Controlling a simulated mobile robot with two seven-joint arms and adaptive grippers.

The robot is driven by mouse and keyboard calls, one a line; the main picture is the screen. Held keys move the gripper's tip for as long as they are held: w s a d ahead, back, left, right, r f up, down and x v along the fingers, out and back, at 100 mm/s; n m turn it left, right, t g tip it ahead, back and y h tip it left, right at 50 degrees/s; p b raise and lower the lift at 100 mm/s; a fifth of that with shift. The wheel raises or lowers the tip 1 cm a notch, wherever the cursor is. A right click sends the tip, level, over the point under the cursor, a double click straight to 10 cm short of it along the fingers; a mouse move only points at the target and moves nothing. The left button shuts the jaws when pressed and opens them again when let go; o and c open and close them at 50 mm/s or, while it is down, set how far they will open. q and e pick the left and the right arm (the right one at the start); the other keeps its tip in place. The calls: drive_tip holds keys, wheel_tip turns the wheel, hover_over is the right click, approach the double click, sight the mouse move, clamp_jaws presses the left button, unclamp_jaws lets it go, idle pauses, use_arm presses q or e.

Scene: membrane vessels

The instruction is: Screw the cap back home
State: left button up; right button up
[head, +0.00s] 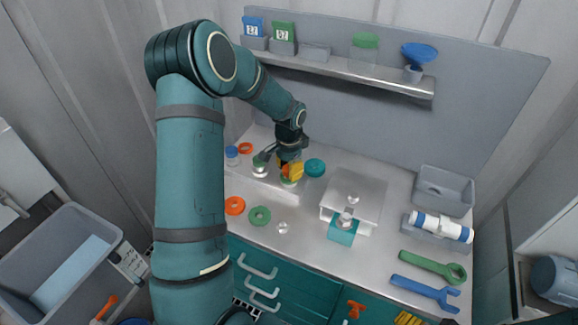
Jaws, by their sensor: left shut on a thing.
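My left gripper (290,166) reaches down over the back left of the worktop. It is shut on a small orange-and-yellow piece (294,171); I cannot tell for certain whether this is the cap. Just below it is a small pale and green part (289,182) on a raised light block (287,192); I cannot tell whether the two touch. The gripper and arm partly hide this spot. A white vessel with blue bands (441,227) lies in a grey cradle at the right. My right gripper is not in view.
A teal disc (315,167) lies just right of the gripper. Orange (235,205) and green (259,216) rings lie in front. A metal platform (356,194), grey bin (443,190), green wrench (434,266) and blue wrench (426,291) are to the right. A shelf (340,68) hangs behind.

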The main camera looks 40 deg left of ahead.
use_arm(q)
drive_tip(key=m+p, duration=0.1)
drive_tip(key=m, duration=0.3)
drive_tip(key=shift+r, duration=0.15)
drive_tip(key=m+p, duration=0.1)
drive_tip(key=m, duration=0.2)
drive_tip(key=shift+p, duration=0.3)
drive_tip(key=m+p, duration=0.2)
drive_tip(key=m, duration=0.3)
drive_tip(key=shift+m+p, duration=0.3)
drive_tip(key=shift+p, duration=0.05)
drive_tip(key=m+p, duration=0.1)
drive_tip(key=m, duration=0.2)
drive_tip(key=shift+p, duration=0.35)
drive_tip(key=shift+m, duration=0.5)
drive_tip(key=o, duration=0.9)
